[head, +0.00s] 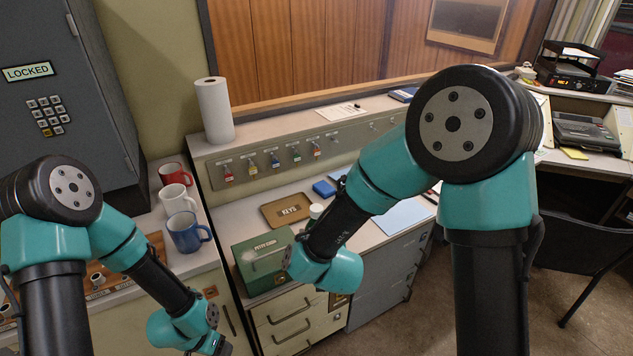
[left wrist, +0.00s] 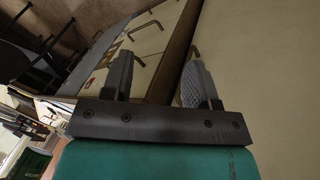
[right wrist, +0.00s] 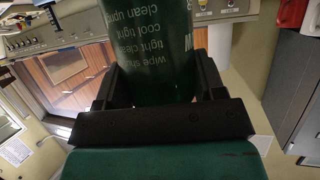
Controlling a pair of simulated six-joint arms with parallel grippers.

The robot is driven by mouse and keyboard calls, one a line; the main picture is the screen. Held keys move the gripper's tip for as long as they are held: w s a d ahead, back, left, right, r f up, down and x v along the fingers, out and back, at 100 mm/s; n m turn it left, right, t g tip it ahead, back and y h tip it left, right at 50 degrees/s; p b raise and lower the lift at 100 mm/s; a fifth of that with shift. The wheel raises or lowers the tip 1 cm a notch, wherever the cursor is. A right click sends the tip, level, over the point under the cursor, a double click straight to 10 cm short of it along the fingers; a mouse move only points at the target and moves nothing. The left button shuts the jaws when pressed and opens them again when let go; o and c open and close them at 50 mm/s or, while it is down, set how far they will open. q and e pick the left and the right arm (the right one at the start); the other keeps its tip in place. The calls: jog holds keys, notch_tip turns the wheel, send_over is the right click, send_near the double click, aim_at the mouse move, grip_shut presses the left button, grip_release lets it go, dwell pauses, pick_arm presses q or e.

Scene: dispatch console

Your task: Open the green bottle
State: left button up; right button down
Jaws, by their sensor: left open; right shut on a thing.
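The green bottle (right wrist: 150,35), with lines of pale print, fills the upper middle of the right wrist view. My right gripper (right wrist: 158,82) is shut on it, one finger on each side. The bottle's far end runs out of that view, so its cap is not seen there. In the head view the right arm hides its gripper and most or all of the bottle. A small white round thing (head: 316,211) shows beside that forearm; I cannot tell whether it is the cap. My left gripper (left wrist: 157,88) is open and empty, in front of the drawers.
A green cash box (head: 262,262) stands on the desk beside the right wrist. Three mugs, red (head: 173,177), white (head: 177,199) and blue (head: 187,231), stand on the left counter. A paper roll (head: 214,110) is on the ledge above. A brown keys tray (head: 287,211) lies behind the box.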

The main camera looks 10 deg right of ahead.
pick_arm(q)
jog(key=w+d+r+m+y, duration=0.1)
jog(key=w+d+r+m, duration=0.4)
jog(key=r+m, duration=0.4)
jog(key=w+d+r+m+t, duration=0.1)
jog(key=w+d+r+m, duration=0.5)
jog(key=r, duration=0.4)
jog(key=w+d+r+m+y, duration=0.1)
jog(key=w+d+r+m, duration=0.35)
jog(key=r+m, duration=0.5)
jog(key=w+d+r+m+y, duration=0.1)
jog(key=w+d+r+m, duration=0.2)
jog(key=r, duration=0.4)
jog(key=w+d+r+m, duration=0.1)
jog(key=d+r+m, duration=0.1)
jog(key=d+r, duration=0.35)
jog(key=s+d+m, duration=0.1)
jog(key=m, duration=0.1)
jog(key=s+d+m+g, duration=0.1)
jog(key=s+d+m, duration=0.1)
jog(key=s+d+r+m+y, duration=0.1)
jog(key=m, duration=0.1)
jog(key=shift+s+d, duration=0.2)
jog(key=shift+d, duration=0.1)
jog(key=shift+s+d+m+g, duration=0.25)
jog(key=shift+s+m+g, duration=0.05)
jog(key=shift+m+g, duration=0.1)
jog(key=shift+f, duration=0.2)
